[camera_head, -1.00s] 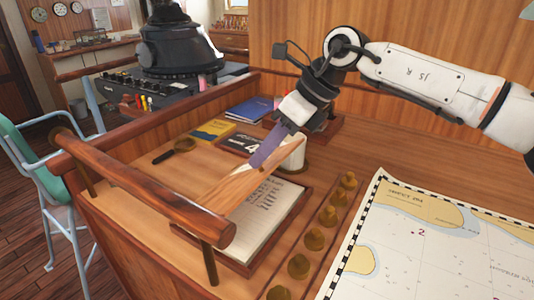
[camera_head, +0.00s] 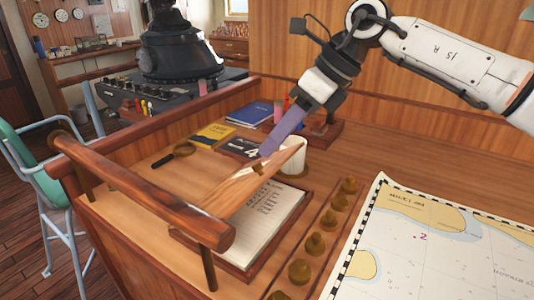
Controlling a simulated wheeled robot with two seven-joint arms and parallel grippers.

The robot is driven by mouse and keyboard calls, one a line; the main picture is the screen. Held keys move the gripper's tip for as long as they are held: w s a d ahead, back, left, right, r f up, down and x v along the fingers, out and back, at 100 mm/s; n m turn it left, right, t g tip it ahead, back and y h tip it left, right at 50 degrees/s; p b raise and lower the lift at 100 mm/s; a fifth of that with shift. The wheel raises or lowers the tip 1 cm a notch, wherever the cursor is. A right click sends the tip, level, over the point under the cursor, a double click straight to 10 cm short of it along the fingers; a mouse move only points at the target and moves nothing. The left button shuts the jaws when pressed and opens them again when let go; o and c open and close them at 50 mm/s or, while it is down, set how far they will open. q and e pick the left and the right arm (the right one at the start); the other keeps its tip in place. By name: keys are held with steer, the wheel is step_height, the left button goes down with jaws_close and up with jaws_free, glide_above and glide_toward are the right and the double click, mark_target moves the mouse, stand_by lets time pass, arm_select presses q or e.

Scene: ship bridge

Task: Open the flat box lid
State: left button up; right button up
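The flat wooden box (camera_head: 296,222) sits on the desk, with a sheet of handwritten lines (camera_head: 262,222) showing inside. Its lid (camera_head: 240,190) is tilted up along the left side, partly behind the wooden rail. My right gripper (camera_head: 267,151), with purple fingers, reaches down from the upper right to the lid's raised far end and seems to touch it. The fingers overlap in this view, so their gap does not show. My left gripper is out of view.
A white mug (camera_head: 293,158) stands close behind the lid and gripper. A rail (camera_head: 140,190) runs along the left edge. Several brass knobs (camera_head: 315,243) line the box's right side, beside a chart (camera_head: 425,250). A magnifying glass (camera_head: 182,150) and books (camera_head: 250,114) lie farther back.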

steer(key=v, duration=0.5)
steer(key=shift+d+r, duration=0.1)
steer(key=shift+r, duration=0.05)
steer(key=shift+c, duration=0.2)
